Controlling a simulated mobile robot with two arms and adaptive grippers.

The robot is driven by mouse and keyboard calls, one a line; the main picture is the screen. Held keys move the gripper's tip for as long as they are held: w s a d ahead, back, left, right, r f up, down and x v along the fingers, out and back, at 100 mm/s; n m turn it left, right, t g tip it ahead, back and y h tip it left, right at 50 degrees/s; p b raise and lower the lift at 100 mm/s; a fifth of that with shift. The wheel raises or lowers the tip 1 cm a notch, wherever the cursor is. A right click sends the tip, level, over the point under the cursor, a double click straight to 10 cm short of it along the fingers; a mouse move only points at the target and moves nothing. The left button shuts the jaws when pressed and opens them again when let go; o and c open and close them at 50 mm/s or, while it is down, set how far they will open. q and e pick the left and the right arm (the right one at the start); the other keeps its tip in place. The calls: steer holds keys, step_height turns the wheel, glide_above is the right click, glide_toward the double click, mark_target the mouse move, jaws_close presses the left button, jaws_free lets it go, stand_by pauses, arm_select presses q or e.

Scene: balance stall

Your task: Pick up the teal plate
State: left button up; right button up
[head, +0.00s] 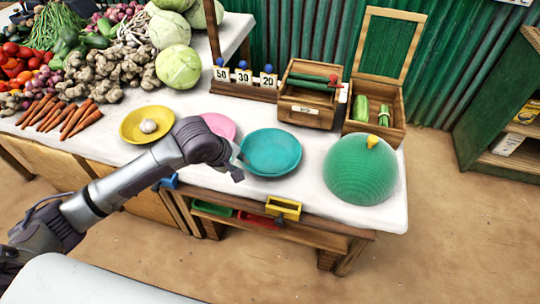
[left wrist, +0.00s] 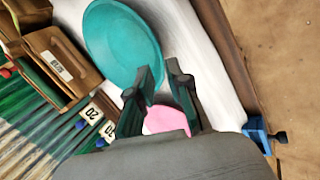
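The teal plate (head: 270,152) lies on the white-covered table, right of the pink plate (head: 218,126). The teal plate looks empty. My left gripper (head: 238,171) is at the teal plate's near left edge, in front of the pink plate. In the left wrist view the fingers (left wrist: 161,68) are apart with a gap between them, and the teal plate (left wrist: 120,40) lies just beyond the left finger. I cannot tell whether a finger touches its rim. The pink plate (left wrist: 165,120) shows between the fingers. My right gripper is not in view.
A yellow plate (head: 147,124) holds a pale bulb. A green dome (head: 361,168) with a yellow knob stands right of the teal plate. Behind are number cards (head: 243,77) and wooden boxes (head: 309,92). Vegetables fill the left. A yellow bin (head: 284,208) hangs at the front edge.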

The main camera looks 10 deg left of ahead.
mark_target(252, 170)
arm_select(q)
steer(key=x, duration=0.9)
steer(key=shift+d, duration=0.15)
steer(key=shift+r, duration=0.1)
jaws_close()
